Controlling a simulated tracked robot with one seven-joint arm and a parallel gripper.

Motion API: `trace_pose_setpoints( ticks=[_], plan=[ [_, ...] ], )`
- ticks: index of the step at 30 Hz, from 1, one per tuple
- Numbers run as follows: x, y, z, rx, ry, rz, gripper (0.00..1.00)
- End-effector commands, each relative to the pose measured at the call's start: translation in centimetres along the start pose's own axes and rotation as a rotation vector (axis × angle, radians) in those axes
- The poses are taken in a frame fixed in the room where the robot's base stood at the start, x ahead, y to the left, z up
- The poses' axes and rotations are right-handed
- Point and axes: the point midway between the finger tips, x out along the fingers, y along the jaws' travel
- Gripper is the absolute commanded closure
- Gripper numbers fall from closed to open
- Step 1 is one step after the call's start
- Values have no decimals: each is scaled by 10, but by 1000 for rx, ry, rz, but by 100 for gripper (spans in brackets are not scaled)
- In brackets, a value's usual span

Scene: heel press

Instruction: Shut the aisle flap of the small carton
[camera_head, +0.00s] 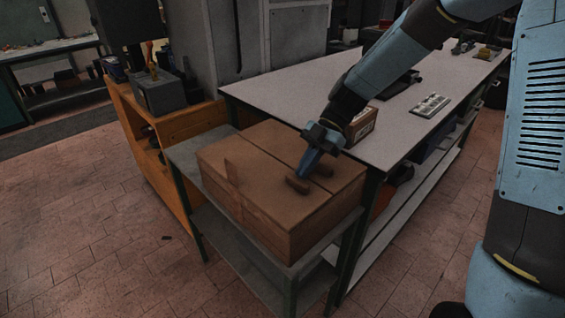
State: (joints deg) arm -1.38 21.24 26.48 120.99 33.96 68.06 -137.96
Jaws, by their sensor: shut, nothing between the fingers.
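A brown carton (232,182) sits on a grey stand beside a long white-topped bench. Its top looks flat, with a dark seam running across it between two flaps. A lighter brown strip stands out at its left front edge. My gripper (308,168) is shut and points down at the carton's top, near the seam; I cannot tell whether it touches. A smaller box with a label (363,127) stands on the bench, partly hidden behind my arm.
The grey stand (184,152) has a lower shelf. The white bench (284,99) runs back to the right, with a dark tray and a pale panel (429,105) on it. An orange cabinet (160,170) stands at left. Tiled floor is clear in front.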

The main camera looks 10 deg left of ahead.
Motion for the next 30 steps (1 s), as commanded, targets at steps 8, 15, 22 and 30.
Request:
trace_pose_setpoints(
  ticks=[8, 15, 22, 30],
  plan=[
    [-2, 1, -4, -3, -1, -1, 100],
    [-26, 3, -29, -6, -3, -1, 100],
    [-73, 2, -30, -3, -2, 0, 100],
    [-113, 3, -32, -5, -1, -4, 100]
  ],
)
